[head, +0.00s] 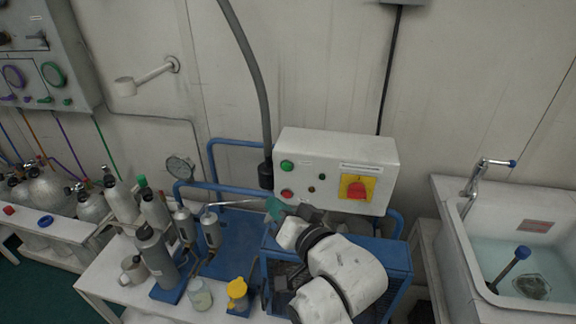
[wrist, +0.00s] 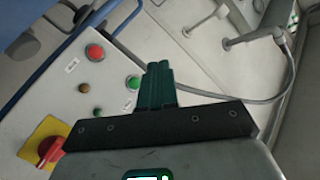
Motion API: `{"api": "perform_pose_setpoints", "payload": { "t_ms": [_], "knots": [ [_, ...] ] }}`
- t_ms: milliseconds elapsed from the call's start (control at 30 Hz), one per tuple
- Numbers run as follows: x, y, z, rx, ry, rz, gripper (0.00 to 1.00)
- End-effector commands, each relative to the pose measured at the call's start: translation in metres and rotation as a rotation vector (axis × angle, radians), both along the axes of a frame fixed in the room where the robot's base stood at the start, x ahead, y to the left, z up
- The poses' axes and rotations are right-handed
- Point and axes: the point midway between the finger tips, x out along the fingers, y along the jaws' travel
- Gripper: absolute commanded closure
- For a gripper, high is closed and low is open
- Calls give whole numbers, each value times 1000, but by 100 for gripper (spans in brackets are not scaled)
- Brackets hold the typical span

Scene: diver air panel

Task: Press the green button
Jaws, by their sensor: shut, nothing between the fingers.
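The green button (head: 287,166) is round and sits at the upper left of the white control box (head: 330,150). In the wrist view the green button (wrist: 133,83) shows just left of my fingers. My gripper (head: 272,204) has teal fingers and is in front of the box's lower left edge, lower in the picture than the green button. In the wrist view my gripper (wrist: 157,66) is shut and empty, its fingers side by side. A gap shows between fingers and button in the picture; depth is hard to tell.
A red button (head: 287,193) is below the green one, close to my fingers in the head view. Two small lamps and a yellow-and-red rotary switch (head: 357,187) share the face. Blue rails, a hose (head: 250,65) and cylinders stand left; a sink (head: 462,235) is right.

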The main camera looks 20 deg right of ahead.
Motion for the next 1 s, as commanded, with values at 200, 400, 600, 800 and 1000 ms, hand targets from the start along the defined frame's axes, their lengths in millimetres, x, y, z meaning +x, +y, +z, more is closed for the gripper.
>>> {"api": "perform_pose_setpoints", "payload": {
  "t_ms": [200, 400, 600, 800, 1000],
  "knots": [
    [4, -3, -1, -1, 0, -1, 100],
    [21, -17, -1, -1, -1, -3, 100],
    [43, -32, -2, -1, 1, -3, 100],
    [61, -45, 0, -1, 0, -2, 100],
    [70, -52, 0, -1, 1, -1, 100]
  ]
}}
